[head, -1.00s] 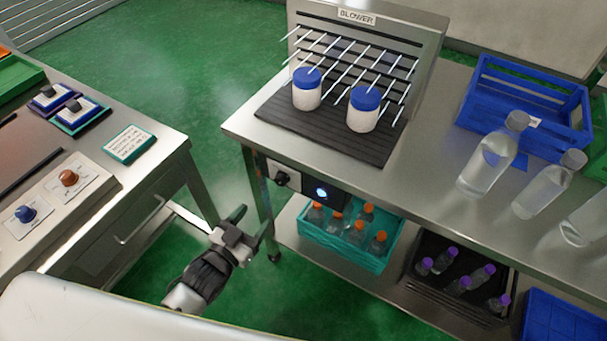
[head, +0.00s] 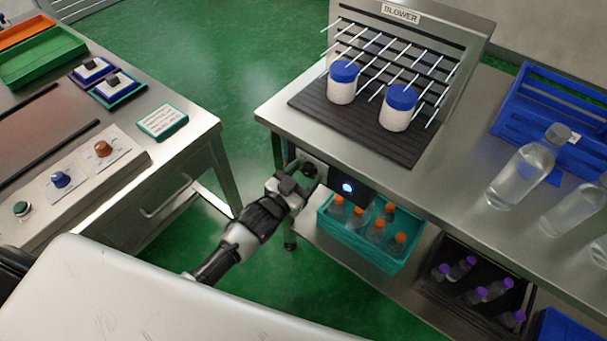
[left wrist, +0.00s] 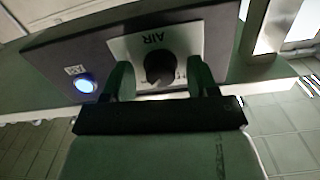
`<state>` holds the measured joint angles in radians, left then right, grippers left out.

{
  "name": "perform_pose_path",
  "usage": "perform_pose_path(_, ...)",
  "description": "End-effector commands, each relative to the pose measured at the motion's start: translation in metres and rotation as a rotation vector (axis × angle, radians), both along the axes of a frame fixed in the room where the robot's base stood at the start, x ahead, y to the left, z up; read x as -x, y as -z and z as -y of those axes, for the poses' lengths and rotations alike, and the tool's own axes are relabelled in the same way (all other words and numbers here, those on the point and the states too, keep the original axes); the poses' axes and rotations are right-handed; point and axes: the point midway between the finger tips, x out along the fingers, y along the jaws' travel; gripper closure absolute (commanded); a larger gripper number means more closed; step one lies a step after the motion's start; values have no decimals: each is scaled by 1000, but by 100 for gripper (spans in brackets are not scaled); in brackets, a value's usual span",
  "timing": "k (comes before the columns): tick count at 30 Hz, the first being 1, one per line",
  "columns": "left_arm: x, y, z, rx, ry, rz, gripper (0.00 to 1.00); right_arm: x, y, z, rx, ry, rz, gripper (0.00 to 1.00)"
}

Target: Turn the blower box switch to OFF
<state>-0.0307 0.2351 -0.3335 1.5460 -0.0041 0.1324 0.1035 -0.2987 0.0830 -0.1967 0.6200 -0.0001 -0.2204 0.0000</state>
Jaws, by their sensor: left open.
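The blower box switch is a round black knob (left wrist: 160,68) on a pale plate marked AIR (left wrist: 125,47), on the front of the blower box (left wrist: 65,52). In the head view the knob (head: 309,169) shows just beyond my left gripper (head: 300,180). In the left wrist view my left gripper (left wrist: 162,80) is open, with one finger on each side of the knob. I cannot tell whether the fingers touch it. A lit blue light (left wrist: 86,85) is on the same box, also in the head view (head: 347,188). My right gripper is not in view.
The blower stand (head: 470,50) holds two white jars with blue lids (head: 342,82) (head: 398,107) on a black mat. A teal crate (head: 350,235) of orange-capped bottles sits on the shelf below the box. A control table (head: 190,135) stands to the left.

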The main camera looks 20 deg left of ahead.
Motion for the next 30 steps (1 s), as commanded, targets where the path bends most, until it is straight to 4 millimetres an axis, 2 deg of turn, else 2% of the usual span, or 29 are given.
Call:
perform_pose_path(3,0,0,0,0,0,0,43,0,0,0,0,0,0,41)
perform_pose_path(12,0,0,0,0,0,0,89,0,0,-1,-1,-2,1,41)
perform_pose_path(13,0,0,0,0,0,0,91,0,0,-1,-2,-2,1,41)
perform_pose_path(22,0,-1,0,39,0,-14,91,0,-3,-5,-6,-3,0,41)
perform_pose_path(30,0,-2,0,195,-1,-72,91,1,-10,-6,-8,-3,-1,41)
